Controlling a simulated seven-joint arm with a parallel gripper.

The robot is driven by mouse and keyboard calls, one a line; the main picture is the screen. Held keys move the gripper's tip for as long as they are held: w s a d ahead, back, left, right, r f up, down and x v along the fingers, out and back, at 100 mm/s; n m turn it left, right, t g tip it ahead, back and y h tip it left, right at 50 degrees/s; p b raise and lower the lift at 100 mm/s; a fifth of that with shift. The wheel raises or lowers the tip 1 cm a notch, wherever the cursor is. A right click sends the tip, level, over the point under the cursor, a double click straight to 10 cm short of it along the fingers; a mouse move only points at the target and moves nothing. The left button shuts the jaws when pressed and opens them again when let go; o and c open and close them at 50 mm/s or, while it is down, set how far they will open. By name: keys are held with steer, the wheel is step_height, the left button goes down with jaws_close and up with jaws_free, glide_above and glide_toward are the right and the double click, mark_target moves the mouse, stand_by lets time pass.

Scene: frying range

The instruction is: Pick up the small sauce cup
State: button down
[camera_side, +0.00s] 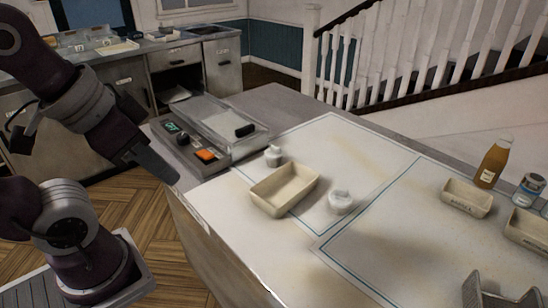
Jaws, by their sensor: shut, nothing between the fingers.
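Two small white vessels stand on the pale worktop, and I cannot tell for certain which is the sauce cup. One small white cup (341,203) is just right of a beige rectangular tray (262,204). The other small white pot (273,155) is behind the tray, near the scale. My gripper (172,177) is shut and empty. It points down and right beyond the left edge of the counter, well to the left of both vessels and the tray.
At right are a sauce bottle (494,162), a can (528,190), labelled trays (467,198) and a metal holder (497,291). The front middle worktop is clear.

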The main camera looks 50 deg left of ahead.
steer(key=c, duration=2.2)
jaws_free()
steer(key=c, duration=1.1)
jaws_free()
steer(key=t, duration=0.7)
glide_above(274, 159)
steer(key=s+a, duration=0.2)
steer(key=s, duration=0.2)
step_height(274, 159, down, 14)
steer(key=shift+d+r, duration=0.1)
steer(key=shift+d, duration=0.05)
steer(key=shift+w+a+f+t, duration=0.25)
steer(key=shift+f+t, duration=0.15)
steer(key=shift+f, duration=0.2)
steer(key=x, duration=0.7)
